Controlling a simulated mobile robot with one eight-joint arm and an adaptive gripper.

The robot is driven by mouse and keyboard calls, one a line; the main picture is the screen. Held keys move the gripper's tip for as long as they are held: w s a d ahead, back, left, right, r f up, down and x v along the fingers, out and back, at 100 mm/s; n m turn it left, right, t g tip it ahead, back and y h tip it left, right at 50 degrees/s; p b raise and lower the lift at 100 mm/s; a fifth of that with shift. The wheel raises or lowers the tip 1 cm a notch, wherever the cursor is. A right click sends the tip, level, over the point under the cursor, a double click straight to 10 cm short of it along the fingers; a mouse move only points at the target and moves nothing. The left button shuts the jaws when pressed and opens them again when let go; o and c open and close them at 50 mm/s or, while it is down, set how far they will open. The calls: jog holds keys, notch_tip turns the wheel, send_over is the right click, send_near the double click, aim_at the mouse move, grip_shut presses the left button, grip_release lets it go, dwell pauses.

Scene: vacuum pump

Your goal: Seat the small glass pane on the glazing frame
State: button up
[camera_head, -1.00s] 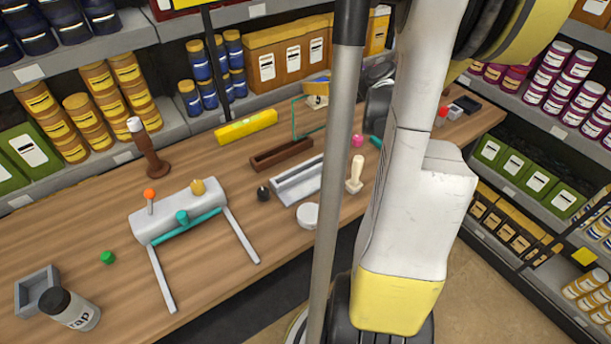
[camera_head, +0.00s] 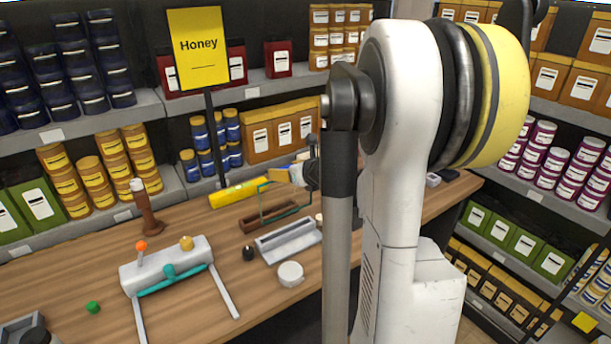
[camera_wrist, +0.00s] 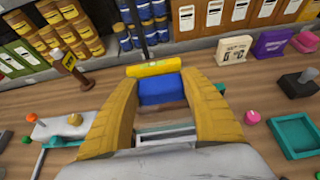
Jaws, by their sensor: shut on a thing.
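My gripper (camera_head: 285,176) has yellow fingers and is shut on the small glass pane (camera_head: 279,211), a clear sheet with a green edge. The pane hangs over the brown wooden trough (camera_head: 246,225), in front of the yellow bar. I cannot tell whether it touches the trough. In the wrist view my gripper (camera_wrist: 162,88) has a blue patch between its fingers, and the pane's edges are not clear there. A grey channelled piece (camera_head: 290,248) lies just in front of the trough. I cannot tell which of the two is the glazing frame.
A yellow bar (camera_head: 237,192) lies behind the trough. A white block with knobs and two legs (camera_head: 166,264) stands to the left. A black knob (camera_head: 249,253) and a white round puck (camera_head: 290,274) are near the grey piece. Stocked shelves line the back.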

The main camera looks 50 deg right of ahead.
aim_at(286, 199)
jog(key=shift+a+f, duration=0.2)
jog(key=shift+a, duration=0.2)
jog(key=shift+w+d+f+b, duration=0.1)
jog(key=shift+w+f+b, duration=0.05)
jog(key=shift+f+b, duration=0.35)
jog(key=shift+w+d+f+b, duration=0.1)
jog(key=shift+w+f+b, duration=0.05)
jog(key=shift+f+b, duration=0.3)
jog(key=shift+s+f+b, duration=0.1)
jog(key=shift+f+b, duration=1.25)
jog(key=shift+f, duration=0.5)
jog(key=shift+a+f+b, duration=0.1)
jog(key=shift+f+b, duration=0.3)
jog(key=shift+b, duration=0.1)
jog(key=shift+f+b, duration=0.3)
jog(key=shift+f, duration=0.05)
jog(key=shift+f+b, duration=1.4)
jog(key=shift+f, duration=0.05)
jog(key=o, duration=1.5)
jog(key=shift+c, duration=0.2)
